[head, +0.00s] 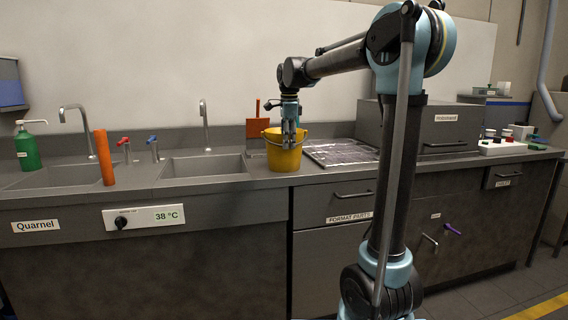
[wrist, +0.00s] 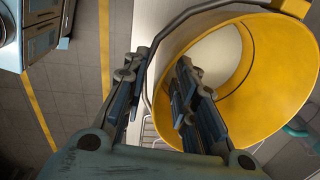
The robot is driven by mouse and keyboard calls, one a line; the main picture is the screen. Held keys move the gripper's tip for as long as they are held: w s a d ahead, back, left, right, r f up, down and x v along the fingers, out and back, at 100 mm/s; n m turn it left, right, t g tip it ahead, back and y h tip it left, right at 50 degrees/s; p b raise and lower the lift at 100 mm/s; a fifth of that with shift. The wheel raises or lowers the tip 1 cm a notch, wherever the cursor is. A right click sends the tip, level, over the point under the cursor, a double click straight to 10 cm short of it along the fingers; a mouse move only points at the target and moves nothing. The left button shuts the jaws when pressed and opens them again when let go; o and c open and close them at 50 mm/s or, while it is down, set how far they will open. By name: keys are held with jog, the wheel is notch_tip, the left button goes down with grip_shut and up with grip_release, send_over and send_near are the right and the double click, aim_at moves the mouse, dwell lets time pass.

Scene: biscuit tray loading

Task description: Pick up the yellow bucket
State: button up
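The yellow bucket (head: 284,158) stands upright on the counter, between the right sink basin and a foil-like flat panel. My gripper (head: 289,143) hangs pointing down at the bucket's rim in the head view, hiding part of its front. In the wrist view the bucket (wrist: 268,90) fills the right side, with its mouth and pale inside showing. My gripper (wrist: 157,72) is open there, with a gap between its fingers. The right finger overlaps the bucket's mouth and the left finger is outside it. The grey wire handle (wrist: 190,14) and near rim run between them. Contact cannot be told.
An orange dustpan-like tool (head: 258,127) stands behind the bucket. The sink basin (head: 203,166), tap (head: 205,125) and orange cylinder (head: 104,157) are to the left. A grey cabinet (head: 420,125) stands to the right, past the flat panel (head: 340,151).

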aim_at(287, 153)
jog(key=shift+w+a+f, duration=0.15)
jog(key=shift+f, duration=1.65)
grip_shut()
